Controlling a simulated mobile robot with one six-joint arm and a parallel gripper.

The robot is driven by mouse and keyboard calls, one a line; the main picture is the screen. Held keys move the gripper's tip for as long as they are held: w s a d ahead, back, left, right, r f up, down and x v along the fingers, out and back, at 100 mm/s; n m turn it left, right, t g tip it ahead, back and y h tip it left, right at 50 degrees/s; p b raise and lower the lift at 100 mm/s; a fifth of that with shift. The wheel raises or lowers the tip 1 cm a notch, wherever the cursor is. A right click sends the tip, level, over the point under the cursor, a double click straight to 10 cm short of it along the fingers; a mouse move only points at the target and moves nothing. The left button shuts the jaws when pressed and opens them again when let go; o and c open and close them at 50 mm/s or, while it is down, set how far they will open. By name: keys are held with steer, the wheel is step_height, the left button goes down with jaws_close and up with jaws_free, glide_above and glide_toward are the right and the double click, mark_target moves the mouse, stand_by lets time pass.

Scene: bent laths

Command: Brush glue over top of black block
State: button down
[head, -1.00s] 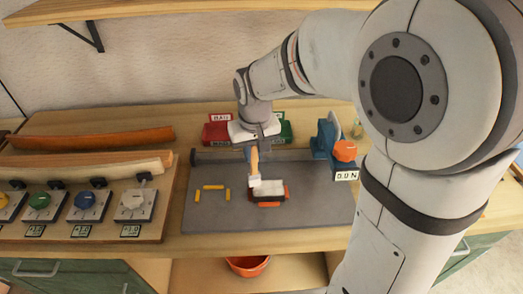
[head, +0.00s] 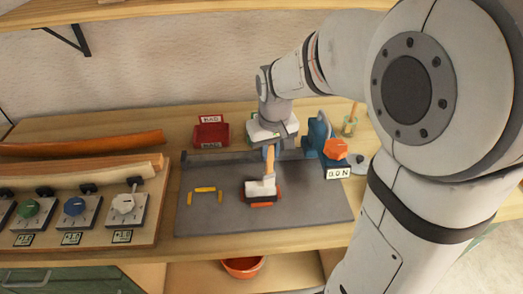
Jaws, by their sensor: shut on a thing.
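The black block (head: 248,196) lies on the grey mat (head: 215,222), with orange pieces at its edges. Its top looks mostly white. My gripper (head: 269,148) points down above the mat and is shut on the wooden handle of a brush (head: 269,163). The brush's pale head (head: 265,186) is over the right part of the block's top and seems to touch it, though the white of the head and the white of the top run together. The far part of the block is partly hidden by the brush.
A red bin (head: 211,133) stands behind the mat, and a blue device with an orange knob (head: 335,149) stands at the right. A glass jar (head: 349,127) is behind it. Yellow strips (head: 205,189) lie left of the block. A dial panel (head: 75,225) and bent laths (head: 85,145) fill the left.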

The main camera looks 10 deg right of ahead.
steer(key=shift+d, duration=0.65)
steer(key=shift+r, duration=0.1)
steer(key=shift+r+p, duration=2.2)
steer(key=shift+r, duration=0.85)
step_height(320, 180, up, 3)
steer(key=shift+f+p, duration=0.1)
steer(key=shift+p, duration=1.05)
